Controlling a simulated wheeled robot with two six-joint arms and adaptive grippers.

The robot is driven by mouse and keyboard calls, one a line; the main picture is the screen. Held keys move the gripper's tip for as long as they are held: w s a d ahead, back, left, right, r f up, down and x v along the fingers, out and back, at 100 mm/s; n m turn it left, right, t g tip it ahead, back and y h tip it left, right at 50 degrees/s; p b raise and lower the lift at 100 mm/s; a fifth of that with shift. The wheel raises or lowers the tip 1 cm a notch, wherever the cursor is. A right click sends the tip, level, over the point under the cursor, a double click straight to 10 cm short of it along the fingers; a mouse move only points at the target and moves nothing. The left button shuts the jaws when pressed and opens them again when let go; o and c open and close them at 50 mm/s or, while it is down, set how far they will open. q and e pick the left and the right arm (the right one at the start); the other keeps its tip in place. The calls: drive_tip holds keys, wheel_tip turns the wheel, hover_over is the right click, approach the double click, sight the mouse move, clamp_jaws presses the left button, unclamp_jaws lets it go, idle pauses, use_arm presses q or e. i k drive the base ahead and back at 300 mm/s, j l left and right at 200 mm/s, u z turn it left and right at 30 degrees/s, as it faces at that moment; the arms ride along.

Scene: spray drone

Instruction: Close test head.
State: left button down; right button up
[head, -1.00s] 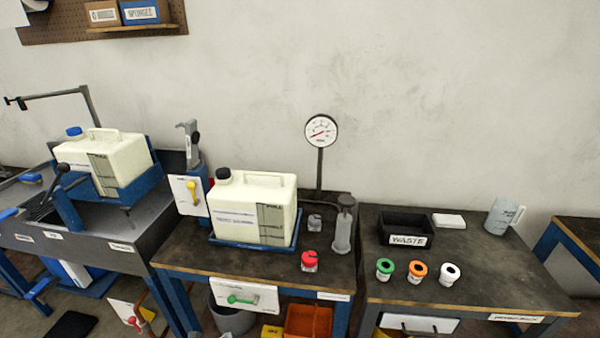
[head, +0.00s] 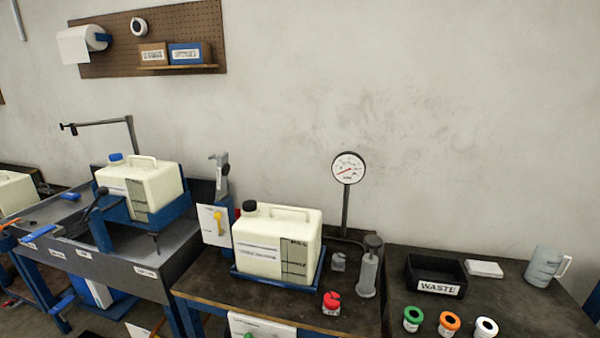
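No part labelled as the test head can be made out. A grey upright fixture (head: 221,180) stands between the two benches. A white panel with a yellow lever (head: 218,222) sits in front of it, the lever pointing roughly up and down. A round pressure gauge (head: 348,168) stands on a dark post behind the middle bench. A grey cylinder with a dark knob (head: 368,272) stands below the gauge, right of a cream tank with a black cap (head: 277,243). Neither of my grippers is in view.
A second cream tank (head: 140,188) sits tilted in a blue cradle on the left sink bench. A red-capped item (head: 331,303) is near the middle bench's front. The right bench (head: 530,305) holds a black waste bin (head: 437,275), several coloured rings and a clear jug (head: 546,265).

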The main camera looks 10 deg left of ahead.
sight(223, 167)
drive_tip(key=j+z, duration=0.2)
drive_tip(key=j, duration=1.05)
drive_tip(key=j+z, duration=0.15)
drive_tip(key=j, duration=1.05)
drive_tip(key=j+z, duration=0.2)
drive_tip(key=j, duration=1.05)
